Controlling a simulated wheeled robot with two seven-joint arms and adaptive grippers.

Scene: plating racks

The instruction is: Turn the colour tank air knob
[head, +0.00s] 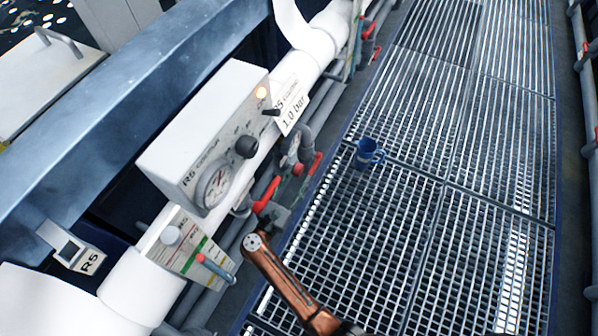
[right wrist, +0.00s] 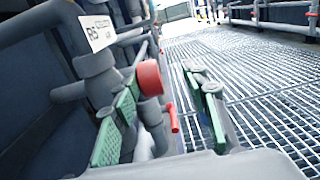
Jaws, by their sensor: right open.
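In the right wrist view a plate (right wrist: 98,30) reads R5 COLOUR AIR above a red knob (right wrist: 150,78). My right gripper (right wrist: 168,84) is open there, its green-padded fingers apart; the red knob shows between them, close to the left finger. Contact cannot be told. My left gripper is not in view.
A blue mug (head: 367,153) stands on the metal grating (head: 460,150) of the walkway. A card (head: 290,108) reading 1.0 bar hangs by the box. White pipes (head: 40,305) and a blue-grey beam (head: 90,110) lie left. The walkway at right is otherwise clear.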

